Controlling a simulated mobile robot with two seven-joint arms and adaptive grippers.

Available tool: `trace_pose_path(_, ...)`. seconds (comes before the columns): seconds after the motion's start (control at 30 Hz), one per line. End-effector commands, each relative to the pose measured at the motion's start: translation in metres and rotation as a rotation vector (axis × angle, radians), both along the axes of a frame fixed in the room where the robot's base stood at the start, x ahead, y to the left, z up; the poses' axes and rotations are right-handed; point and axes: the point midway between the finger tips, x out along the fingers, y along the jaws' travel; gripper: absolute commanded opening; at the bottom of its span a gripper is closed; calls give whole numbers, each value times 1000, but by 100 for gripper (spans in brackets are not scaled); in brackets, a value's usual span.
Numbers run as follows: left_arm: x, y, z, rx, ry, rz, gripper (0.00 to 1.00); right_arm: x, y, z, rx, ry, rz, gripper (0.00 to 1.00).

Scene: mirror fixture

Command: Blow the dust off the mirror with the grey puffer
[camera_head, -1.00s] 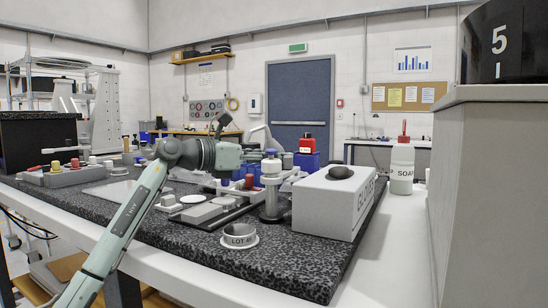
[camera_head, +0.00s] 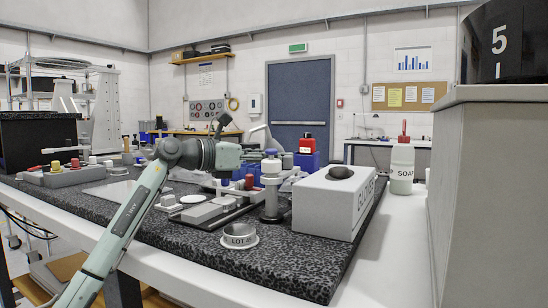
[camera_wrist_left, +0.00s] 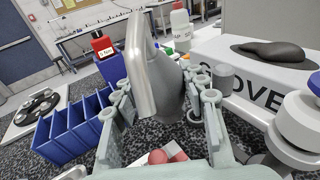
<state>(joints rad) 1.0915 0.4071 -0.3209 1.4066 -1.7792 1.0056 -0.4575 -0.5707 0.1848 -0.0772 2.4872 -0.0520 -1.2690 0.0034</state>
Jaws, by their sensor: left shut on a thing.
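My left gripper (camera_head: 258,156) is over the middle of the speckled bench top, behind the capped post in the head view. In the left wrist view its two fingers (camera_wrist_left: 163,110) are shut on the grey puffer (camera_wrist_left: 168,85), whose smooth body and shiny pale front edge stand up between them. Dust cannot be made out. My right gripper is not in view.
A white glove box (camera_head: 318,207) with a dark lump on top stands right of the fixture. A LOT dish (camera_head: 239,238) sits near the front edge. Blue bins (camera_wrist_left: 75,128) and a soap bottle (camera_head: 402,168) stand beyond.

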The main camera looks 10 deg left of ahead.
Motion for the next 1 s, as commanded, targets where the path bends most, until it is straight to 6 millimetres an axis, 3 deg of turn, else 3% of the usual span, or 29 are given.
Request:
trace_pose_path(0.53, 0, 0, 48, 1, -1, 0, 32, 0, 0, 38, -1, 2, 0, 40)
trace_pose_path(1.0, 0, 0, 50, 0, 0, 0, 32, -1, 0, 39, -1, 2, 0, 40)
